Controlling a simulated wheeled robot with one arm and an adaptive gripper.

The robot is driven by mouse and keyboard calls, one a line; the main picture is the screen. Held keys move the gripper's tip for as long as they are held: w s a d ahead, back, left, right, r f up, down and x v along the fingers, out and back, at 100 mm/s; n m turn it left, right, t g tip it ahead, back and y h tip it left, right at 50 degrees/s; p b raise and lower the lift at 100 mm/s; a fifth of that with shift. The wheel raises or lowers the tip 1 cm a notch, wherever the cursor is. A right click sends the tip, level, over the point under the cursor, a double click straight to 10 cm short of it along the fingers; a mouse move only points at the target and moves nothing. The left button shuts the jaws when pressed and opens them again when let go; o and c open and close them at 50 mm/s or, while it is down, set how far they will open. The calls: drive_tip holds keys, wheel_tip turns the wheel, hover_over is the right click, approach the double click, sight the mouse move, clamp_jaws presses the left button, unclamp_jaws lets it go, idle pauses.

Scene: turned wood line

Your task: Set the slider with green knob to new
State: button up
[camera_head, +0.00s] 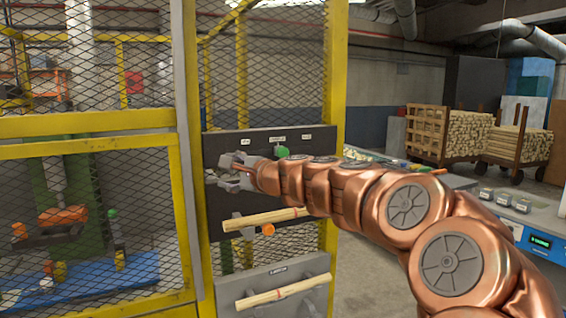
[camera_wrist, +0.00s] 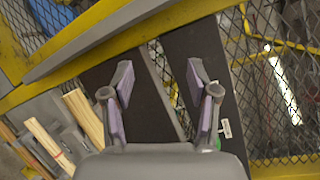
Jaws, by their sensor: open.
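The slider's green knob (camera_head: 282,153) shows in the head view on a dark panel (camera_head: 222,145) fixed to the yellow cage, just below and right of the middle of three small labels. The label words are too small to read surely. The slot is mostly hidden by my arm. My gripper (camera_head: 222,173) is open and empty in front of the panel, left of and a little below the knob. In the wrist view my gripper (camera_wrist: 160,80) has its fingers spread, with the panel behind them. A sliver of the green knob (camera_wrist: 217,143) shows beside the right finger's base.
Yellow-framed mesh (camera_head: 95,122) stands at left. A counter with a green display (camera_head: 540,242) and carts of wood (camera_head: 428,131) are at right.

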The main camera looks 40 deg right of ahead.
sight(284, 153)
drive_tip(key=s+d+r+m+h, duration=0.1)
drive_tip(key=s+d+m+h, duration=0.2)
drive_tip(key=d, duration=0.6)
drive_tip(key=s+d+m+h, duration=0.25)
drive_tip(key=d+m, duration=0.25)
drive_tip(key=d, duration=0.4)
drive_tip(key=shift+h, duration=0.25)
drive_tip(key=shift+a+x, duration=0.15)
drive_tip(key=shift+x, duration=1.2)
drive_tip(key=shift+a+x, duration=0.2)
drive_tip(key=shift+x, duration=1.2)
drive_tip(key=shift+a+x, duration=0.15)
drive_tip(key=shift+x, duration=1.2)
drive_tip(key=shift+w+r, duration=0.2)
drive_tip(key=shift+c, duration=0.3)
clamp_jaws()
